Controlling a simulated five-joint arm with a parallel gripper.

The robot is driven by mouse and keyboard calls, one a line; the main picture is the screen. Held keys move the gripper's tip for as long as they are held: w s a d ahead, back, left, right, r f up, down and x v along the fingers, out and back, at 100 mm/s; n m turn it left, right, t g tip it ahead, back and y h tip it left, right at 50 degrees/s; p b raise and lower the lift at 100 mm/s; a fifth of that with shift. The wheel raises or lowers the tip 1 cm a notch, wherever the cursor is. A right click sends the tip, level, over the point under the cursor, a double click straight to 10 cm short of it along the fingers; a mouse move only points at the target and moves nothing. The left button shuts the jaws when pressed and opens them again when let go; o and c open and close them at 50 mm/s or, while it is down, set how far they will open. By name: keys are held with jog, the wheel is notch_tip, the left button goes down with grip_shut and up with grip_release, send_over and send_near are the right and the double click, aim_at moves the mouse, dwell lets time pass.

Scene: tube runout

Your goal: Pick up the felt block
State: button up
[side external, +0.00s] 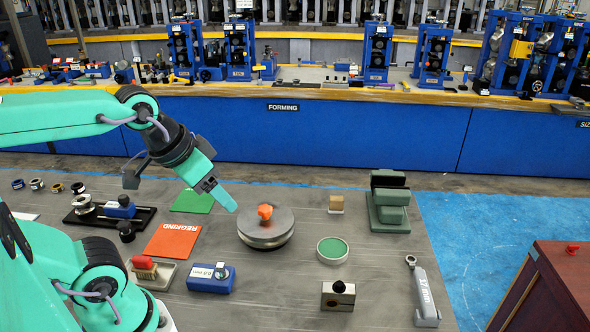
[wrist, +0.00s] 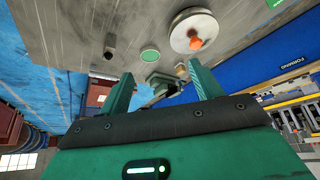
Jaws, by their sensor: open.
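A small tan block (side external: 336,204), which looks like the felt block, sits on the grey work surface right of the round steel disc. In the wrist view it seems to be the small brownish shape (wrist: 181,70) just inside the right finger. My gripper (side external: 222,196) is in the air left of the disc, well apart from the block. In the wrist view my gripper (wrist: 163,84) has its two green fingers spread, with nothing held between them.
The steel disc (side external: 265,233) with an orange knob (side external: 265,212) lies between my gripper and the block. A grey-green fixture (side external: 388,218) stands right of the block. A round green pad (side external: 332,251) and a steel block (side external: 338,301) lie nearer. Blue floor (side external: 490,230) is at right.

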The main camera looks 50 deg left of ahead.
jog(key=w+r+n+g, duration=0.2)
jog(key=w+r, duration=0.2)
jog(key=w, duration=0.7)
jog(key=n+g, duration=0.3)
jog(key=n, duration=0.4)
send_over(337, 197)
jog(key=f, duration=1.8)
jog(key=shift+s+d+f, duration=0.1)
jog(key=shift+s+f, duration=0.05)
jog(key=shift+s, duration=0.2)
jog(key=shift+w+f+g, duration=0.25)
jog(key=shift+f+g, duration=0.05)
jog(key=shift+f, duration=4.2)
